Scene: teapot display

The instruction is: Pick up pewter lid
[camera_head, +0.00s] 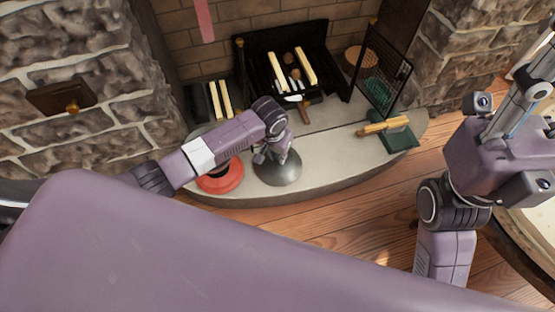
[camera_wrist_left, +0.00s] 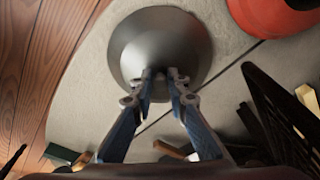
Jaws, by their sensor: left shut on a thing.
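The pewter lid (camera_head: 280,172) is a grey, round, shallow dome near the front edge of the stone hearth. In the left wrist view the lid (camera_wrist_left: 160,35) fills the top middle, with its knob between the fingertips. My left gripper (camera_head: 272,155) reaches down over it from above. In the left wrist view my left gripper (camera_wrist_left: 160,76) is shut on the lid's knob. I cannot tell whether the lid touches the hearth or hangs just above it. My right gripper (camera_head: 525,75) is at the right edge, partly cut off, away from the lid; its fingers are unclear.
A red round object (camera_head: 222,182) stands on the hearth (camera_head: 335,160) just left of the lid; it also shows in the left wrist view (camera_wrist_left: 275,12). A black grate with logs (camera_head: 290,70), a mesh screen (camera_head: 385,85) and a green box (camera_head: 392,137) stand behind and to the right.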

